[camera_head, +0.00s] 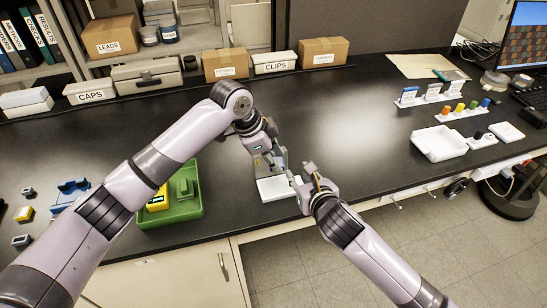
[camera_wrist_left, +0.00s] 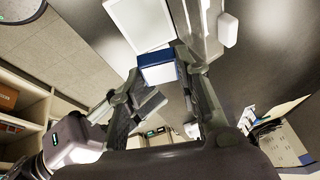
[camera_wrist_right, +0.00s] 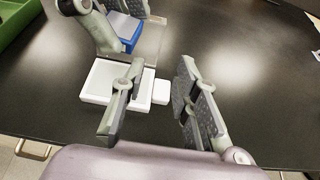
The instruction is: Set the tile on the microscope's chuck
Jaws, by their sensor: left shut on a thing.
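My left gripper (camera_head: 279,166) is shut on a small blue block with a pale face (camera_wrist_left: 158,68), which I take to be the tile. The right wrist view also shows this block (camera_wrist_right: 125,28), held by the left fingers above the bench. Below and beside it is a flat white unit with a grey panel (camera_wrist_right: 100,82), which also shows in the head view (camera_head: 277,190). I cannot tell whether this unit carries the chuck. My right gripper (camera_wrist_right: 160,105) is open and empty, close to the unit. The left arm hides part of the area.
A green tray (camera_head: 196,211) with a yellow item stands at left, near a blue holder (camera_head: 70,190). A white tray (camera_head: 440,144) and colored knobs sit at right. Boxes line the back. The bench's front edge is close to the grippers; its middle right is clear.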

